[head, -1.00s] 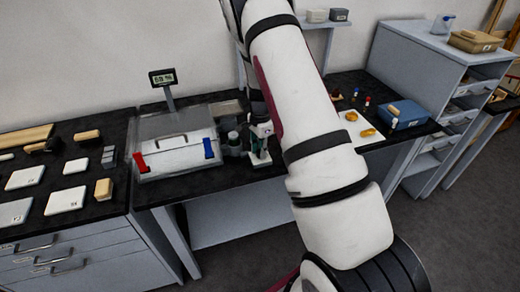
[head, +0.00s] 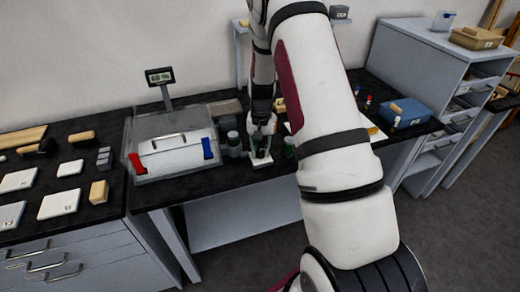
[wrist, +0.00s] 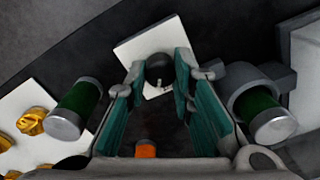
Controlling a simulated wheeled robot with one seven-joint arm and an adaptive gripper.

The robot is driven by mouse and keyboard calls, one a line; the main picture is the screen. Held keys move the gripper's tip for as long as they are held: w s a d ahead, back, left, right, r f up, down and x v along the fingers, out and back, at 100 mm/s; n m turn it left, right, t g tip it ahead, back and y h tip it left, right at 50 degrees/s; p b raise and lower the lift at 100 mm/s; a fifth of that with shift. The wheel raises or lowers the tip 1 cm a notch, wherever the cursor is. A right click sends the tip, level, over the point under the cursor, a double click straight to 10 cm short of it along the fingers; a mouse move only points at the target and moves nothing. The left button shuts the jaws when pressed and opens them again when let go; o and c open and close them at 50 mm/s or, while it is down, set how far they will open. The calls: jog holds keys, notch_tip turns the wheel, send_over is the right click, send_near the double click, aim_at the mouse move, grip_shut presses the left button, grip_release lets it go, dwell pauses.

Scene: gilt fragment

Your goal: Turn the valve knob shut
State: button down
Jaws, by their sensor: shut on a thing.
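The valve knob (wrist: 157,68) is a dark round knob with a small pale mark, on a square white plate (wrist: 130,48). The plate (head: 262,161) also shows in the head view, on the black bench right of the clear box. My gripper (wrist: 160,72) has its teal-padded fingers on either side of the knob, shut on it. In the head view my gripper (head: 262,130) points down over the plate and hides the knob there. A small orange part (wrist: 146,149) shows between the fingers, nearer the palm; I cannot tell what it belongs to.
Green vials stand close on both sides of my gripper, one left (wrist: 78,105) and one in a grey holder right (wrist: 258,112). The clear box (head: 175,145) stands left of it. A display (head: 160,76) rises behind. A blue box (head: 408,112) is at right.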

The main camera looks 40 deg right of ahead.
aim_at(260, 151)
jog(key=n, duration=0.7)
dwell(0.6)
jog(key=c, duration=1.4)
grip_release()
jog(key=shift+o, duration=0.2)
notch_tip(260, 151, up, 12)
